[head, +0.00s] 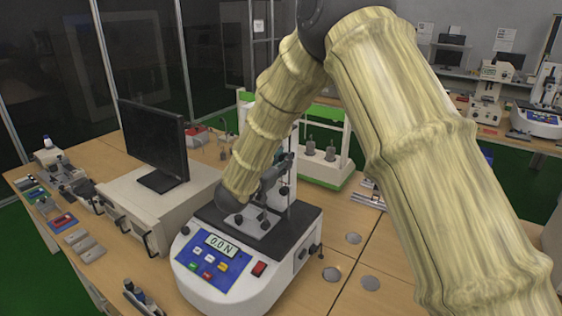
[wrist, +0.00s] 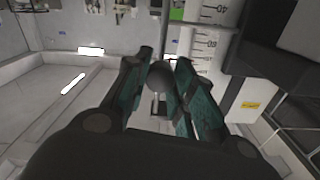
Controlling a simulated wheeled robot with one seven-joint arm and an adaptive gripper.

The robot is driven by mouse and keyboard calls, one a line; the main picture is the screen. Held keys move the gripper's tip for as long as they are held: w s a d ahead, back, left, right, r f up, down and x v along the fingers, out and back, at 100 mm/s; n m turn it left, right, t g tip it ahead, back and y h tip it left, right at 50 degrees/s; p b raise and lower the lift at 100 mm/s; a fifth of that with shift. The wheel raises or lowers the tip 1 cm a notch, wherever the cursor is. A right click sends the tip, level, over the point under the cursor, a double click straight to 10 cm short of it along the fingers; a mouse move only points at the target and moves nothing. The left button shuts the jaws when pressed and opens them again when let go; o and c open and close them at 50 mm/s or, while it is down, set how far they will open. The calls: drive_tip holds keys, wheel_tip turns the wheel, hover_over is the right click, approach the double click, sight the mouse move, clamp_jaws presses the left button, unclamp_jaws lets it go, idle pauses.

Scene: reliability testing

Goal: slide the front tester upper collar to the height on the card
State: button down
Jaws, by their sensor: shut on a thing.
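The front tester (head: 215,288) stands on the bench in the head view, with a blue key panel and a display reading 0.0 N. Its upright column (head: 292,196) rises behind the dark top plate, partly hidden by my arm. My gripper (wrist: 164,57) is at the column, with its teal-padded fingers closed around a dark round knob (wrist: 160,76), apparently the upper collar's. The collar body is mostly hidden. A white scale (wrist: 208,42) with black numbers, 40 among them, runs beside the fingers in the wrist view. I cannot make out the height card.
A monitor (head: 154,144) on a pale cabinet stands left of the tester. A green-and-white device (head: 327,170) is behind it. Small tools and blocks lie along the bench's left edge. Metal discs (head: 371,283) are set in the bench at right. Other testers stand at the back right.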

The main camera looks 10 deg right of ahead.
drive_tip(key=c, duration=1.2)
unclamp_jaws()
drive_tip(key=shift+r, duration=0.1)
drive_tip(key=shift+o, duration=0.2)
drive_tip(key=v, duration=1.2)
